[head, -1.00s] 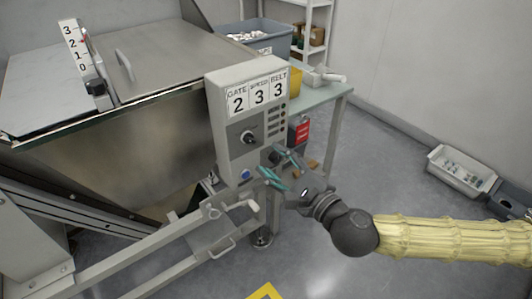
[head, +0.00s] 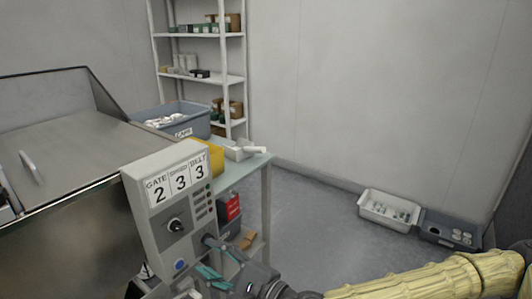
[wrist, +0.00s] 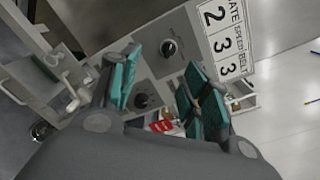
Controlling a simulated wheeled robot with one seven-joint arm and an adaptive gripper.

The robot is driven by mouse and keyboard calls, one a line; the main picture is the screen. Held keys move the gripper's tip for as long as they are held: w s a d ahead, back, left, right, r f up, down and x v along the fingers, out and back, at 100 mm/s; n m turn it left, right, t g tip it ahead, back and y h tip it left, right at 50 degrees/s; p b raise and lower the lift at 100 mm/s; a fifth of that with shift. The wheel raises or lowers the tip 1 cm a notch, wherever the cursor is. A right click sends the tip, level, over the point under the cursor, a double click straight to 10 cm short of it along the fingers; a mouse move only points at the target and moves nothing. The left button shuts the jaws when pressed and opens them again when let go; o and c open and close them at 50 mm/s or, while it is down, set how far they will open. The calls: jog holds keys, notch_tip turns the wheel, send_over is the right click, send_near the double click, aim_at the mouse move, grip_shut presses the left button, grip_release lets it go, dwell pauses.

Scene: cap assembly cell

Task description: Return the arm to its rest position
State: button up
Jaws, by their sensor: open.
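My gripper (head: 224,262) is open and empty, with its teal finger pads spread apart. In the head view it is at the lower edge, just right of the control box's lower part. My arm (head: 430,278), in a yellow sleeve, reaches in from the lower right. The grey control box (head: 150,208) has a dial, a blue button and a card reading GATE 2, SPEED 3, BELT 3. In the wrist view the open fingers (wrist: 160,72) frame the box face (wrist: 150,62) and its two dark knobs. I cannot tell whether they touch it.
A metal hopper (head: 75,160) stands at left. A table (head: 262,168) behind the box carries a yellow bin (head: 216,158). A grey-blue tub (head: 190,125) and a shelf rack (head: 203,78) stand at the back. A white bin (head: 375,215) and dark crate (head: 437,235) sit by the right wall. The middle floor is clear.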

jog(key=s+a+f+n+g+h, duration=0.1)
jog(key=s+a+f+n+g, duration=0.2)
jog(key=s+f, duration=0.5)
jog(key=s+d+f+n+g+h, duration=0.2)
jog(key=s+d+f, duration=0.15)
jog(key=f, duration=0.45)
jog(key=s+d+f+n+g+h, duration=0.15)
jog(key=s+f, duration=0.25)
jog(key=f, duration=0.4)
jog(key=s+d+f+n+g+h, duration=0.2)
jog(key=s+d+f, duration=0.15)
jog(key=f, duration=0.55)
jog(key=s+d+f+n+h, duration=0.2)
jog(key=d+f, duration=0.3)
jog(key=d, duration=0.3)
jog(key=s+d+f+n+h, duration=0.1)
jog(key=d+f+n+h, duration=0.2)
jog(key=d, duration=0.4)
jog(key=w+d+f+h, duration=0.1)
jog(key=d+h, duration=0.1)
jog(key=d, duration=0.6)
jog(key=w+d+f+h, duration=0.1)
jog(key=d+f+h, duration=0.1)
jog(key=d, duration=0.6)
notch_tip(320, 180, up, 20)
jog(key=p, duration=1.9)
jog(key=shift+s+n+g+p, duration=0.2)
jog(key=shift+n+g+p, duration=0.15)
jog(key=shift+n+p, duration=0.1)
